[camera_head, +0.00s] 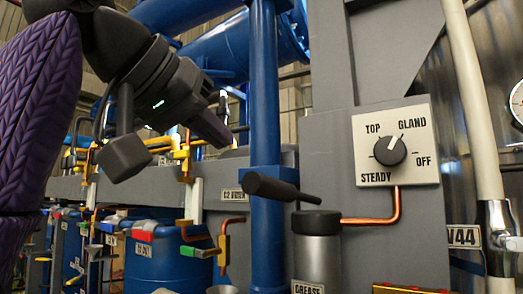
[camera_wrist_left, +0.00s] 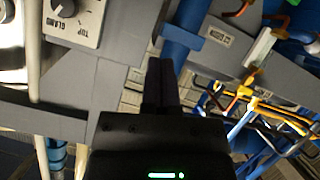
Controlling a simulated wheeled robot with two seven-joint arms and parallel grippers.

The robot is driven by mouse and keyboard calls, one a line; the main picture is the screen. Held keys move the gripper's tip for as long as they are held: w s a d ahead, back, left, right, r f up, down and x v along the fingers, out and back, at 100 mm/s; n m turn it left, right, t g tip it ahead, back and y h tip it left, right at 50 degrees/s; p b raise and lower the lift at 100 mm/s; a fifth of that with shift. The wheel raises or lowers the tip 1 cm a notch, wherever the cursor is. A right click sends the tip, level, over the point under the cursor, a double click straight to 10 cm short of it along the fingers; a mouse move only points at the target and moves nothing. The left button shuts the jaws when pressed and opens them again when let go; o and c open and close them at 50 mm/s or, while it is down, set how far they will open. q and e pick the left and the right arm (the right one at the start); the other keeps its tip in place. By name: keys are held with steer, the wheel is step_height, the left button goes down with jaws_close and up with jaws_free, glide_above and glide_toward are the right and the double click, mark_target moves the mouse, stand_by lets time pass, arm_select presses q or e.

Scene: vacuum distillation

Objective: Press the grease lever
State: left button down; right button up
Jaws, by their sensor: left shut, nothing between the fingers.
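The grease lever (camera_head: 280,188) is a black handle tilted slightly down to the right, its grip end at the left. It sits above a metal canister (camera_head: 317,258) with a black cap and a label reading GREASE. My left gripper (camera_head: 222,136) is shut and empty, up and to the left of the lever and apart from it in the picture. Its closed fingers also show in the left wrist view (camera_wrist_left: 160,65). I cannot make out the lever in the left wrist view. My right gripper is not in view.
A dial plate (camera_head: 394,178) right of the lever has its knob (camera_head: 390,150) pointing towards GLAND. A copper pipe (camera_head: 394,210) joins canister and plate. A blue vertical pipe (camera_head: 265,100) stands behind the lever. Blue drums (camera_head: 155,262) and coloured valves stand at lower left.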

arm_select(q)
steer(key=s+r, duration=0.4)
steer(key=s, duration=0.2)
steer(key=shift+s+r+m+t, duration=0.25)
steer(key=shift+s+m+t, duration=0.05)
steer(key=shift+s+m, duration=0.1)
steer(key=shift+a, duration=0.1)
steer(key=shift+w, duration=0.1)
steer(key=p, duration=0.2)
glide_above(291, 191)
steer(key=s+a, duration=0.2)
steer(key=a, duration=0.1)
step_height(291, 191, down, 6)
steer(key=shift+a, duration=0.1)
steer(key=shift+s+f, duration=0.15)
steer(key=shift+f, duration=0.6)
